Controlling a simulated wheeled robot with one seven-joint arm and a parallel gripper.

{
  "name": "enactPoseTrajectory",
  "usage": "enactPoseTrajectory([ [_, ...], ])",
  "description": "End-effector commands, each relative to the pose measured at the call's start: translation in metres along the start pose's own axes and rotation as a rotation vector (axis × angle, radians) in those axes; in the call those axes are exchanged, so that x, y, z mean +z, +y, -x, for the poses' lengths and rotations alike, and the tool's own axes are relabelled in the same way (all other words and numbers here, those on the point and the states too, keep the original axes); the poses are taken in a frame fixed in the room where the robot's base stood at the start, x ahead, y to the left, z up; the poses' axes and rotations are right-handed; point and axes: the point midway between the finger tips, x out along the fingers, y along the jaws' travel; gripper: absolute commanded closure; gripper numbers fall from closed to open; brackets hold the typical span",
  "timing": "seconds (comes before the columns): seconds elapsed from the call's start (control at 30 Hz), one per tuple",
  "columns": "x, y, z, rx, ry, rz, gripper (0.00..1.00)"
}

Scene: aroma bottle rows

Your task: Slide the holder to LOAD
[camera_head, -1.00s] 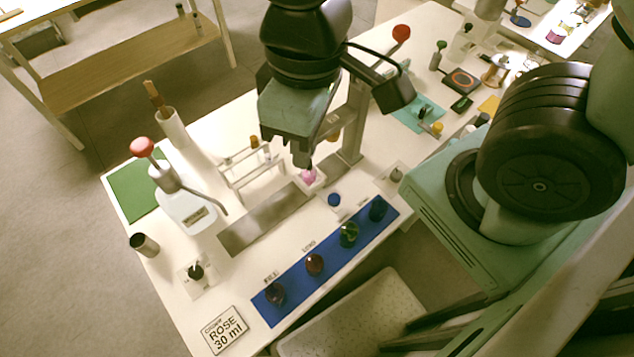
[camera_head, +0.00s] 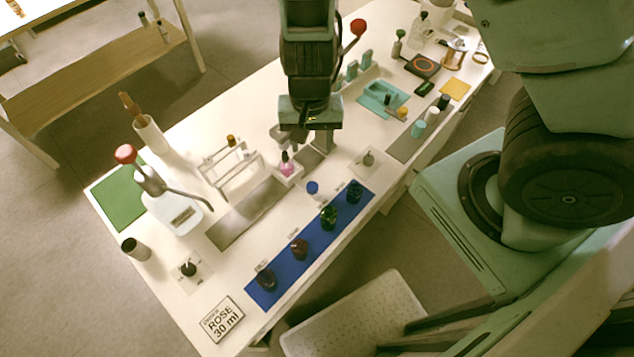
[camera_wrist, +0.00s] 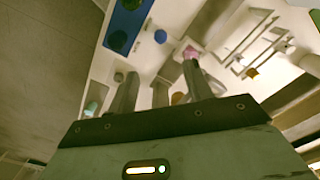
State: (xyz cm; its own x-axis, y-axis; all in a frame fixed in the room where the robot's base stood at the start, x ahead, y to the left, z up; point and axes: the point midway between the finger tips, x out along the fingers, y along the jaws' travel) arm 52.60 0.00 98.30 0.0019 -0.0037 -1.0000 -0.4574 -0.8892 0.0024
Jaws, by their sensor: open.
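The holder (camera_head: 292,178) is a small white block carrying a small bottle with pink liquid (camera_head: 287,167). It sits at the right part of a grey metal rail (camera_head: 245,215). The pink bottle also shows in the wrist view (camera_wrist: 190,53), beyond the right finger's tip. My gripper (camera_head: 302,138) is just behind the holder in the head view, with its fingers pointing down. Small labels, too small to read surely, lie along the blue strip (camera_head: 318,248).
Several dark bottles stand on the blue strip in front of the rail. A white rack (camera_head: 232,165) is behind it. A red-knobbed dispenser (camera_head: 180,210) stands left. A knob plate (camera_head: 368,160) and a teal tray (camera_head: 385,95) are to the right.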

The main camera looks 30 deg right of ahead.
Motion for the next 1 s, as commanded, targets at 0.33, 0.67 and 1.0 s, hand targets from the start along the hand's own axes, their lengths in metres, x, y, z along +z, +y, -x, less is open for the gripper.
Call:
enactPoseTrajectory([
  [0.33, 0.001, 0.001, -0.068, 0.000, -0.006, -0.001, 0.49],
  [0.67, 0.002, 0.000, -0.133, 0.000, -0.007, -0.001, 0.49],
  [1.0, 0.002, -0.001, -0.166, -0.002, -0.004, 0.004, 0.49],
])
